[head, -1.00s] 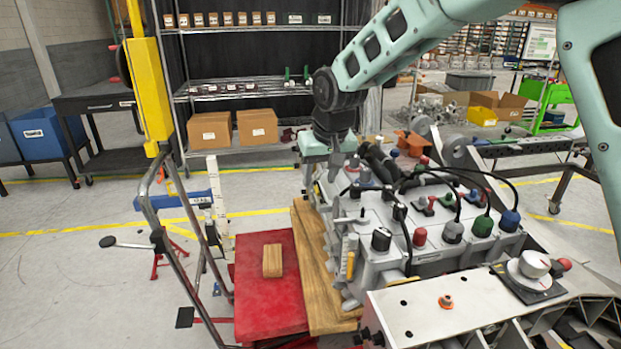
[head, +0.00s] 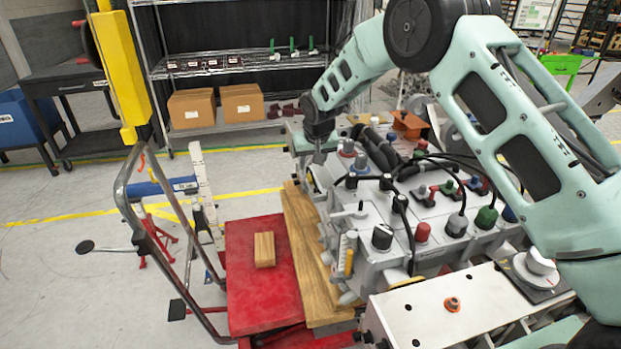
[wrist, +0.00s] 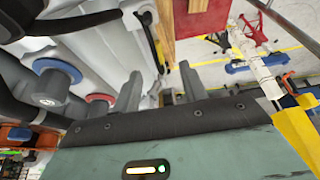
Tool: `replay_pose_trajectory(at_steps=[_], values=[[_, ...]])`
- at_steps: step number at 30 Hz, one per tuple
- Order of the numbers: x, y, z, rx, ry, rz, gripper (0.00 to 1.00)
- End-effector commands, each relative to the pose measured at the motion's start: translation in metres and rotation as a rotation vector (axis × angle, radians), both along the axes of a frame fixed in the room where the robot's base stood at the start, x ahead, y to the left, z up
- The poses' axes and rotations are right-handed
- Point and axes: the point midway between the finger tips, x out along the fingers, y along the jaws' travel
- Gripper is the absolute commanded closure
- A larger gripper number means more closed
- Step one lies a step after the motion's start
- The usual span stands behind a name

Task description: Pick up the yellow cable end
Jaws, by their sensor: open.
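A short upright yellow piece (head: 348,262), perhaps the yellow cable end, shows at the near left side of the grey chassis block (head: 375,240) in the head view. My gripper (head: 318,155) is at the block's far left end, well away from that piece. In the wrist view my gripper (wrist: 160,90) is open, with its two grey fingers apart and nothing seen between them. A thin yellow strip (wrist: 151,42) lies in a dark slot beyond the fingers; I cannot tell whether it is a cable end.
Blue-ringed (wrist: 57,72) and red-ringed (wrist: 100,98) knobs stand beside the fingers in the wrist view. Black cables (head: 405,190) and coloured plugs crowd the block's top. A red cart (head: 260,300) with a wooden block (head: 264,249) stands left, beside a metal-framed trolley (head: 130,205).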

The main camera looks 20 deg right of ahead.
Motion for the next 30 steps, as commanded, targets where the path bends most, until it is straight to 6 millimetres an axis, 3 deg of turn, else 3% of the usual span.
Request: replay_pose_trajectory(at_steps=[10, 18, 28, 30], values=[[0.009, -0.002, -0.026, 0.0, 0.002, 0.001, 0.57], [0.02, -0.004, -0.06, 0.0, 0.001, 0.001, 0.57], [0.023, -0.004, -0.065, 0.0, -0.001, 0.001, 0.57], [0.023, -0.004, -0.065, 0.0, -0.001, 0.001, 0.76]])
